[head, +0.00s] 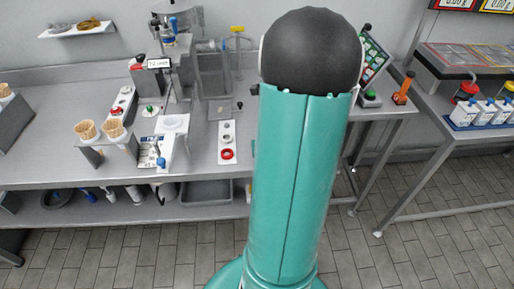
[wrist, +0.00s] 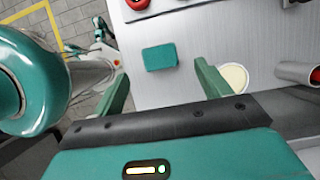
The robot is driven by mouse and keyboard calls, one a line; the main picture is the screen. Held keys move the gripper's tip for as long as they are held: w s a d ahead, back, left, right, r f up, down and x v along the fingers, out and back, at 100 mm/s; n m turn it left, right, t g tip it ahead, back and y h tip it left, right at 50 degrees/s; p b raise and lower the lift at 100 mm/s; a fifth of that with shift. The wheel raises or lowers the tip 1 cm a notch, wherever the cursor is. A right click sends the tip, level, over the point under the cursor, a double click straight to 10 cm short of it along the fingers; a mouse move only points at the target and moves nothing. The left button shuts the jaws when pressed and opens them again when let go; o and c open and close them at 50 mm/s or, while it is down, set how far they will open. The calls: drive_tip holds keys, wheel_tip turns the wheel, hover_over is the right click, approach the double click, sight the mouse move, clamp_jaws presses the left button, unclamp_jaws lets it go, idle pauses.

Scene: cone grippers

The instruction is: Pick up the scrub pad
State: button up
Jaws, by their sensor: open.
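The scrub pad is a small teal-green rectangle (wrist: 160,57) lying flat on the grey metal counter (wrist: 185,90) in the wrist view. My gripper (wrist: 158,80) shows at the bottom of that view, with its two green fingers spread wide apart and nothing between them. The pad appears beyond the fingertips, roughly centred between them, and apart from both. In the head view my teal arm covers part of the counter, and I cannot make out the pad or my gripper there.
A round cream-topped item (wrist: 233,77) is close by the right finger in the wrist view. A metal tube with a red inside (wrist: 314,74) lies further right. A red object (wrist: 138,4) is at the top edge. The counter around the pad is clear.

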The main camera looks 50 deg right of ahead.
drive_tip(key=x, duration=0.6)
drive_tip(key=shift+f, duration=0.45)
drive_tip(key=shift+s, duration=0.1)
drive_tip(key=shift+c, duration=0.5)
drive_tip(key=c, duration=0.9)
